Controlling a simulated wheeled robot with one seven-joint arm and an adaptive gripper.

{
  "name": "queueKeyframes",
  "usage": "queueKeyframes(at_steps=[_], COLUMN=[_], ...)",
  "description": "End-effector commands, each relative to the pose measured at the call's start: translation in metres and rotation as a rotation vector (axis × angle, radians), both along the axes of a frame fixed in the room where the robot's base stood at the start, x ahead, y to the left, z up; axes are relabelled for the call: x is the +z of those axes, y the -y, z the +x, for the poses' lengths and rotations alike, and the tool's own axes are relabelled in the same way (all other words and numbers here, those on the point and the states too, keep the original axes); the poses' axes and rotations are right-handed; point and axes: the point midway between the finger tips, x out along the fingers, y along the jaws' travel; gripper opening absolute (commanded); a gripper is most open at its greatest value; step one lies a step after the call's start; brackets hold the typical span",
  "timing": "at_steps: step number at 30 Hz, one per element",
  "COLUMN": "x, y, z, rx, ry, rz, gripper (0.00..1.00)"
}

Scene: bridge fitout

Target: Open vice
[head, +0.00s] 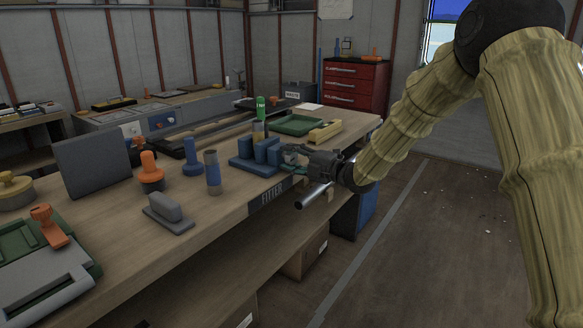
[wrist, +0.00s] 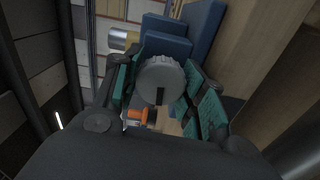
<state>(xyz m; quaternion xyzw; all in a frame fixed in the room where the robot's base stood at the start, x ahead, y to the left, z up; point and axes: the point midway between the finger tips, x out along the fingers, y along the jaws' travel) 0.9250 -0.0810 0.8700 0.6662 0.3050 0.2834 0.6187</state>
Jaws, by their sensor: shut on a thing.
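The blue vice (head: 262,152) stands on the workbench near its front edge, with upright blue plates on a blue base. Its blue plates also show at the top of the wrist view (wrist: 168,45). My gripper (head: 293,156) is at the vice's right side, its arm reaching in from the right. In the wrist view a round, ribbed grey knob (wrist: 160,80) with a dark slot sits between my green finger pads. The fingers are shut on this knob. The knob is mostly hidden by my fingers in the head view. I cannot tell how far apart the vice's jaws are.
The workbench (head: 225,205) carries a blue-grey cylinder (head: 212,172), an orange-topped piece (head: 150,172), a grey block (head: 168,213) and a green tray (head: 298,124). A metal cylinder (head: 312,194) juts out below my gripper. Open floor (head: 420,260) lies right of the bench.

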Motion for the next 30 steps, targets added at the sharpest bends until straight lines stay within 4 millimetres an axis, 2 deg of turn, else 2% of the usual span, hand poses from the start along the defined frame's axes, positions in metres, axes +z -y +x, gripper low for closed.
queueKeyframes(at_steps=[18, 30], x=[-0.0044, -0.0013], y=[0.0003, 0.0006], z=[0.0011, 0.0011], rx=[-0.001, -0.002], ry=[0.425, 0.571], rz=[-0.365, -0.491], gripper=[0.17, 0.17])
